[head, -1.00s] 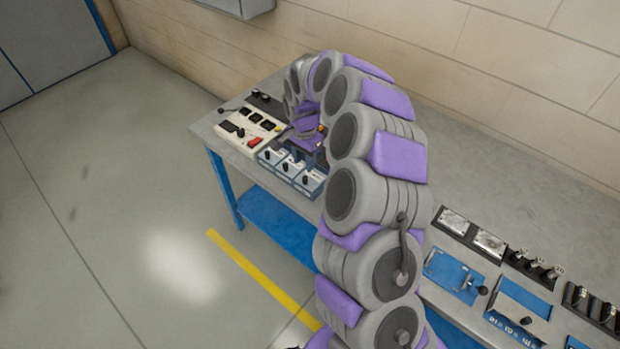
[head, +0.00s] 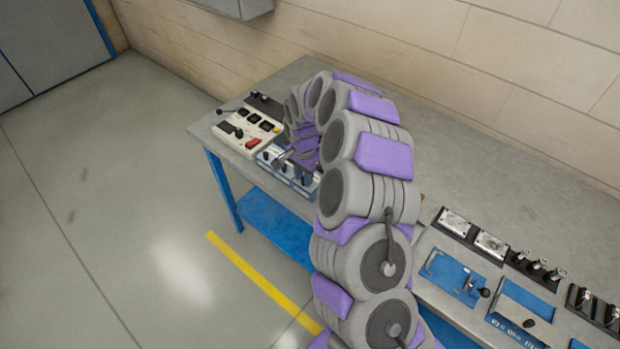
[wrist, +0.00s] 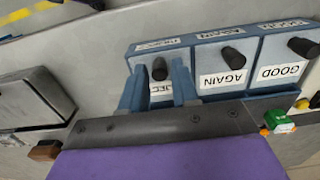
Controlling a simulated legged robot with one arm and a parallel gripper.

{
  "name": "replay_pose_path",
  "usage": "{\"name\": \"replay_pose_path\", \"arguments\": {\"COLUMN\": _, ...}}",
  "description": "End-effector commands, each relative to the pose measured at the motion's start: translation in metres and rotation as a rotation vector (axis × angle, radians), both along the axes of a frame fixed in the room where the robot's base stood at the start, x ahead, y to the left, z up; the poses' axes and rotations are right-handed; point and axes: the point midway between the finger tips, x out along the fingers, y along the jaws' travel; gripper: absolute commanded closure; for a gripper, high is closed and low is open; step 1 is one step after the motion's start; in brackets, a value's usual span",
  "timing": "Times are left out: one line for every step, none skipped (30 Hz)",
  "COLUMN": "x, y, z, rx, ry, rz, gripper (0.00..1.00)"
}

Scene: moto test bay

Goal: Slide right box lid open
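Three blue-grey boxes (head: 268,160) stand in a row on the bench, partly covered by my arm in the head view. In the wrist view, the middle box has an AGAIN label (wrist: 223,79) and the picture-right box a GOOD label (wrist: 280,73). The picture-left box, the right one in the head view, has a partly hidden label ending in "JECT" and a black lid knob (wrist: 159,68). My gripper (wrist: 158,75) is open, its two blue fingers on either side of this knob. I cannot tell whether they touch it. The lid looks shut.
A cream control panel (head: 236,131) with a red switch adjoins the boxes at the left. In the wrist view, a dark grey case (wrist: 30,103) lies left of my gripper. Blue panels (head: 455,276) and several levers stand further right. The bench surface (head: 465,165) behind is clear.

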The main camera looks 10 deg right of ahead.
Motion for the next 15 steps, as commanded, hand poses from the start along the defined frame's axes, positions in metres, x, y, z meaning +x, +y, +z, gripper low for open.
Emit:
{"name": "replay_pose_path", "arguments": {"x": 0.0000, "y": 0.0004, "z": 0.0000, "rx": 0.000, "ry": 0.000, "rz": 0.000, "gripper": 0.75}}
{"name": "replay_pose_path", "arguments": {"x": 0.0001, "y": 0.0004, "z": 0.0000, "rx": 0.000, "ry": 0.000, "rz": 0.000, "gripper": 0.78}}
{"name": "replay_pose_path", "arguments": {"x": 0.0001, "y": 0.0004, "z": 0.0000, "rx": 0.000, "ry": 0.000, "rz": 0.000, "gripper": 0.82}}
{"name": "replay_pose_path", "arguments": {"x": 0.0001, "y": 0.0004, "z": 0.0000, "rx": 0.000, "ry": 0.000, "rz": 0.000, "gripper": 0.85}}
{"name": "replay_pose_path", "arguments": {"x": 0.0001, "y": 0.0004, "z": 0.0000, "rx": 0.000, "ry": 0.000, "rz": 0.000, "gripper": 0.88}}
{"name": "replay_pose_path", "arguments": {"x": 0.0001, "y": 0.0004, "z": 0.0000, "rx": 0.000, "ry": 0.000, "rz": 0.000, "gripper": 0.91}}
{"name": "replay_pose_path", "arguments": {"x": 0.0001, "y": 0.0005, "z": 0.0000, "rx": 0.000, "ry": 0.000, "rz": 0.000, "gripper": 0.94}}
{"name": "replay_pose_path", "arguments": {"x": 0.0001, "y": 0.0005, "z": 0.0001, "rx": 0.000, "ry": 0.000, "rz": 0.000, "gripper": 0.97}}
{"name": "replay_pose_path", "arguments": {"x": 0.0001, "y": 0.0005, "z": 0.0000, "rx": 0.000, "ry": 0.000, "rz": 0.000, "gripper": 0.98}}
{"name": "replay_pose_path", "arguments": {"x": 0.0003, "y": 0.0004, "z": 0.0000, "rx": 0.000, "ry": 0.000, "rz": 0.000, "gripper": 0.98}}
{"name": "replay_pose_path", "arguments": {"x": 0.0005, "y": 0.0001, "z": 0.0001, "rx": 0.000, "ry": 0.000, "rz": 0.000, "gripper": 0.98}}
{"name": "replay_pose_path", "arguments": {"x": 0.0013, "y": -0.0008, "z": 0.0002, "rx": -0.001, "ry": -0.001, "rz": 0.000, "gripper": 0.98}}
{"name": "replay_pose_path", "arguments": {"x": 0.0021, "y": -0.0017, "z": 0.0004, "rx": -0.001, "ry": -0.001, "rz": 0.000, "gripper": 0.98}}
{"name": "replay_pose_path", "arguments": {"x": 0.0032, "y": -0.0030, "z": 0.0005, "rx": 0.000, "ry": -0.001, "rz": 0.000, "gripper": 0.98}}
{"name": "replay_pose_path", "arguments": {"x": 0.0049, "y": -0.0051, "z": 0.0007, "rx": 0.000, "ry": -0.001, "rz": -0.001, "gripper": 0.98}}
